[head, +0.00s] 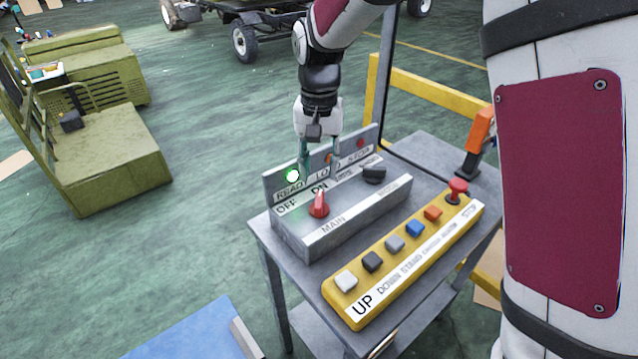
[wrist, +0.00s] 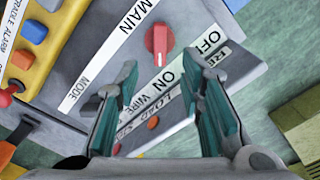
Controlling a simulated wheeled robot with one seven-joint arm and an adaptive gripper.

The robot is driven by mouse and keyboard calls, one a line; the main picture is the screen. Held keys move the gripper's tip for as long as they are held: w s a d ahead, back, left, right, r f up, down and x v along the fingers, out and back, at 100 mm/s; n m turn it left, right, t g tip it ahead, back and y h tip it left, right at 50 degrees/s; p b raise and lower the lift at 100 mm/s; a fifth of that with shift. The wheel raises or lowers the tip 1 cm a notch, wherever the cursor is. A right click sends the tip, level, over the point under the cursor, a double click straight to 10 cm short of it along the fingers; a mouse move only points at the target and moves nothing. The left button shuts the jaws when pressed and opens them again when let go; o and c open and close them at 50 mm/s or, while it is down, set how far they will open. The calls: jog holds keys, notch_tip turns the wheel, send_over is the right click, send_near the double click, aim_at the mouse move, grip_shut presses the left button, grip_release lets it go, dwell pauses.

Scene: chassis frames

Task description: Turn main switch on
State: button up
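The red main switch knob (head: 318,206) sits on the grey control box (head: 345,222), between the MAIN label and the OFF and ON labels. In the wrist view the knob (wrist: 159,42) shows a white mark pointing toward ON, with OFF to its right. My gripper (head: 319,177) is above the back of the box, behind the knob. In the wrist view my gripper (wrist: 168,78) has its two teal fingers spread with nothing between them; the knob is beyond the tips, apart from them. A lamp (head: 292,176) by READY glows green.
A black mode knob (head: 374,174) is right of the red knob. In front is a yellow button panel (head: 358,308) with several buttons and a red stop button (head: 457,189). All stand on a grey cart (head: 440,160). A yellow rail (head: 430,93) runs behind. Green floor lies left.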

jog(key=shift+r, duration=1.6)
jog(key=shift+d+r, duration=0.1)
jog(key=s+d+r+n+t, duration=0.1)
jog(key=s+d+r+t, duration=0.2)
jog(key=s+d+r, duration=0.85)
jog(key=s+d+f+n+t, duration=0.1)
jog(key=s+d+f+t, duration=0.1)
jog(key=s, duration=1.2)
jog(key=shift+s+d, duration=0.35)
jog(key=shift+s, duration=0.05)
